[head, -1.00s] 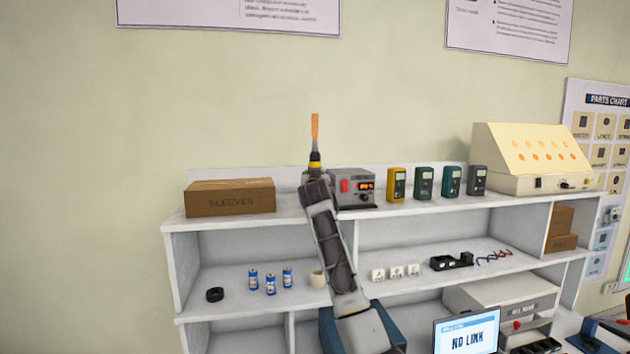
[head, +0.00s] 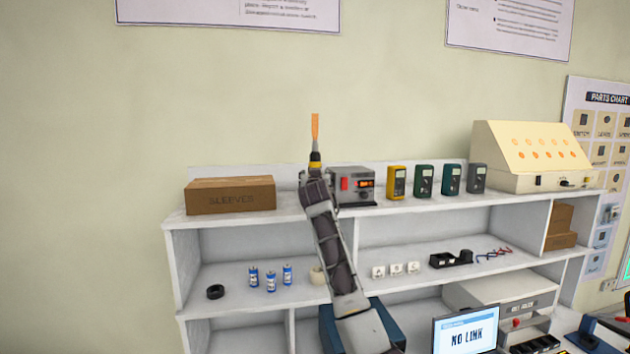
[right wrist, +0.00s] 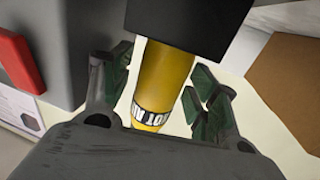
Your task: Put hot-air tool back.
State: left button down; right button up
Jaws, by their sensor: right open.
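In the right wrist view the yellow part of the tool (right wrist: 166,85) lies between the parted fingers of my right gripper (right wrist: 163,92), with gaps at both sides. A black part is above it. What supports the tool is hidden. My left gripper is out of view.
A brown SLEEVES box (head: 230,196) is left on the top shelf (head: 290,209). Several meters (head: 423,181) and a cream sloped cabinet (head: 525,155) stand to the right. Small blue cylinders (head: 270,282) and other parts are on the shelf below.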

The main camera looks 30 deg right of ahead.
jog(key=shift+b+v, duration=0.4)
jog(key=shift+v, duration=0.55)
jog(key=shift+b+v, duration=0.85)
jog(key=shift+v, duration=0.6)
jog(key=b+v, duration=0.2)
jog(key=v, duration=0.7)
jog(key=shift+r, duration=0.25)
